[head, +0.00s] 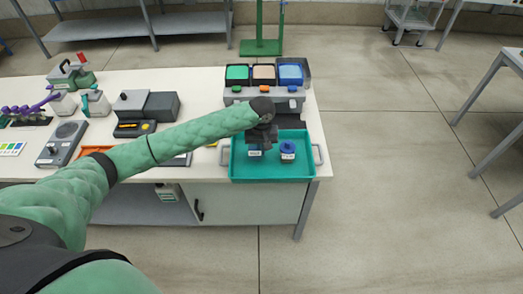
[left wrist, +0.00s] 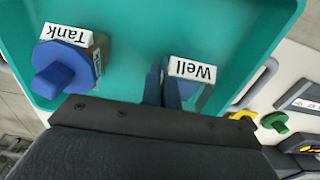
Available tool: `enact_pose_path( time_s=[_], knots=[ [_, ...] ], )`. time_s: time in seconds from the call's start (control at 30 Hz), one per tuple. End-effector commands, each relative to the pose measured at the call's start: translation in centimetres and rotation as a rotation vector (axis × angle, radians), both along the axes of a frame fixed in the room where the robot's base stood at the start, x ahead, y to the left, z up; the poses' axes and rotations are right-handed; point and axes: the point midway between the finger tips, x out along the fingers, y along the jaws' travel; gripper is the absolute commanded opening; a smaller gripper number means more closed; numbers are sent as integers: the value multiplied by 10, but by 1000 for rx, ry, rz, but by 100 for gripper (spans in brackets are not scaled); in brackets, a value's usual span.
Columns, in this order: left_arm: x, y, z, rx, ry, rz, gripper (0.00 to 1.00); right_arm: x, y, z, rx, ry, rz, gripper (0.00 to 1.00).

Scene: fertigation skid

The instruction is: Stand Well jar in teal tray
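The Well jar (left wrist: 190,70) is at the teal tray, with its white label showing beside my left gripper's fingers in the left wrist view. In the head view its label (head: 255,153) shows just below the gripper. My left gripper (head: 262,138) points down over the tray. In the left wrist view its fingers (left wrist: 162,86) are at the jar's lid and hide part of it; their grip on it is unclear. The teal tray (head: 270,172) lies at the table's front right corner. The Tank jar (head: 288,151), blue-lidded, stands in the tray; it also shows in the left wrist view (left wrist: 66,65).
Behind the tray is a grey unit (head: 263,94) with green, tan and blue bins. Left of it stand a dark grey device (head: 147,105), a grey scale (head: 62,143) and small bottles (head: 95,102).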

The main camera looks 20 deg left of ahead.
Motion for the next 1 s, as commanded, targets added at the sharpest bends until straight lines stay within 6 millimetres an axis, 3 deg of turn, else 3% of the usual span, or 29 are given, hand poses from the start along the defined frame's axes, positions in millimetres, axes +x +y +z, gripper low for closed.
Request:
enact_pose_path(
  time_s=[0.2,0.57,0.7,1.0],
  knots=[
    [0,0,-17,1,0,-1,0,-8,-6,-9,-4,-7,3,36],
    [0,0,-20,0,0,-1,0,-9,-7,-10,-4,-10,4,36],
    [0,0,-21,0,0,-1,24,-9,-8,-11,-4,-12,4,36],
    [0,0,-20,0,0,-1,24,-9,-9,-12,-6,-9,4,36]
  ],
)
